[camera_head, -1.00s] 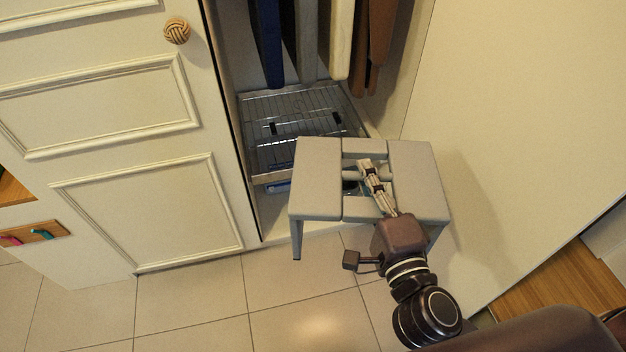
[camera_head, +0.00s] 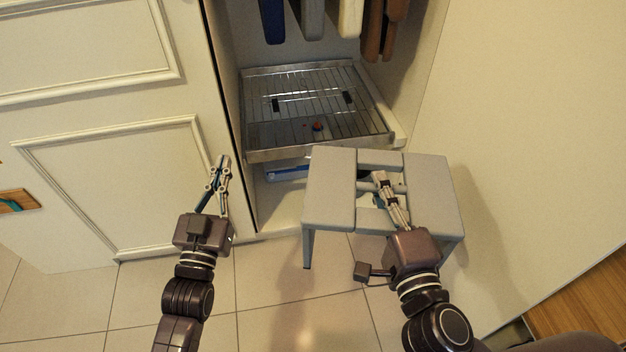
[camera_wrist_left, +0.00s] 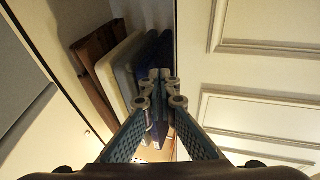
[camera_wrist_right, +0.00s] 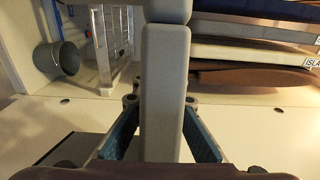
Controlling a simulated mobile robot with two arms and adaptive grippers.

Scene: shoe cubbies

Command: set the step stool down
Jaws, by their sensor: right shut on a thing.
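The grey step stool (camera_head: 330,190) is in front of the open cabinet in the head view, top upward. It has two flat top panels joined by a middle bar. My right gripper (camera_head: 382,180) is shut on this bar. The right wrist view shows the bar (camera_wrist_right: 164,85) between the blue-padded fingers (camera_wrist_right: 165,125). One stool leg shows at the front left; I cannot tell whether its foot touches the floor. My left gripper (camera_head: 220,165) is empty, left of the stool before the cabinet door. Its fingertips meet in the left wrist view (camera_wrist_left: 160,78).
The open cabinet holds a wire rack tray (camera_head: 315,105) with a small red item (camera_head: 317,126), and hanging boards (camera_head: 350,15) above. A white panelled door (camera_head: 115,180) is at left. A grey bucket (camera_wrist_right: 62,58) shows in the right wrist view. Tiled floor (camera_head: 285,310) lies clear in front.

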